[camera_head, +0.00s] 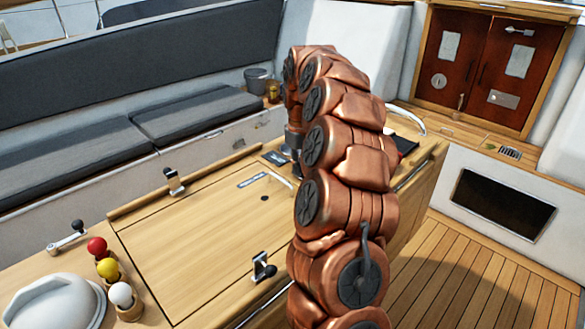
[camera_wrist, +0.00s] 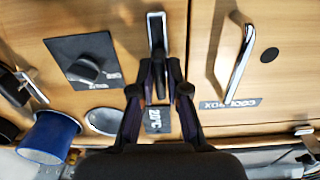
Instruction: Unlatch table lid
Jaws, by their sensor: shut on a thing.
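The wooden table lid (camera_head: 190,240) lies flat and flush in the tabletop, and its edge also shows in the wrist view (camera_wrist: 285,85). It has a chrome bar handle (camera_wrist: 238,60) and a COOLBOX label (camera_wrist: 232,103). In the wrist view my gripper (camera_wrist: 160,66) is closed around a narrow metal latch-like piece (camera_wrist: 157,27) on the wood left of the lid's seam. The fingers cover its lower part. Two dark-and-metal clasps stand at the lid's far edge (camera_head: 174,182) and near edge (camera_head: 263,268).
A dark knob panel (camera_wrist: 85,62), a 20°C display (camera_wrist: 157,120) and a blue cup (camera_wrist: 47,138) are close to my gripper. Red (camera_head: 97,246), yellow (camera_head: 107,268) and white (camera_head: 121,294) balls in holders and a white domed object (camera_head: 55,303) stand at lower left.

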